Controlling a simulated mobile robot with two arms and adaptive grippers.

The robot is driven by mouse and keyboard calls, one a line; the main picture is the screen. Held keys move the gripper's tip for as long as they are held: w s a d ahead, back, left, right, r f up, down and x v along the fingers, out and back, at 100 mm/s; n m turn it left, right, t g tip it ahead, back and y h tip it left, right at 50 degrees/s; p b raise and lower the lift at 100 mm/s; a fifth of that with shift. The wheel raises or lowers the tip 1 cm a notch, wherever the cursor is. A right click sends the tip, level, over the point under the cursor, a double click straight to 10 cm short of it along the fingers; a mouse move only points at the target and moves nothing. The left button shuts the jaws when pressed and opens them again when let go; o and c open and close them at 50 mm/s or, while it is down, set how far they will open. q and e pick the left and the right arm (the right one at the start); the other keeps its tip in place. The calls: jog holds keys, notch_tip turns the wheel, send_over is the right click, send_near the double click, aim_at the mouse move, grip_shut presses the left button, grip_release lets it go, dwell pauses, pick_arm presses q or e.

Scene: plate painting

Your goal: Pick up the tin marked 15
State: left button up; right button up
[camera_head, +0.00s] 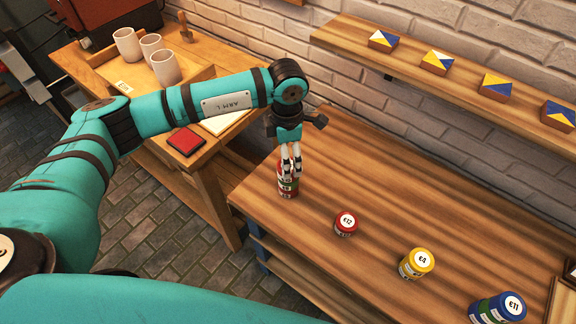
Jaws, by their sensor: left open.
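My left gripper (291,172) points down over the top of a small stack of tins (287,191) near the left end of the workbench. The gripper is open, with its fingers at the upper tin, hiding much of its top. The stack shows red and green bands with white side labels too small to read surely. I cannot make out a tin marked 15. A red tin marked E12 (346,225), a yellow tin marked E4 (416,264) and a blue tin marked E11 (512,306) stand further right. My right gripper is not in view.
The wooden workbench (400,190) is clear behind the tins. A wall shelf (465,73) holds several blue, yellow and white blocks. On the left table, cups (166,68) stand in a tray beside a red pad (186,141). A green tin (478,310) touches or nearly touches E11.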

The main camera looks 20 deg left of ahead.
pick_arm(q)
notch_tip(320, 180, down, 4)
jog(key=shift+d+r+p, duration=0.1)
jog(key=shift+r+p, duration=0.05)
jog(key=shift+p, duration=0.8)
jog(key=shift+f, duration=0.55)
jog(key=shift+r, duration=0.1)
jog(key=c, duration=1.3)
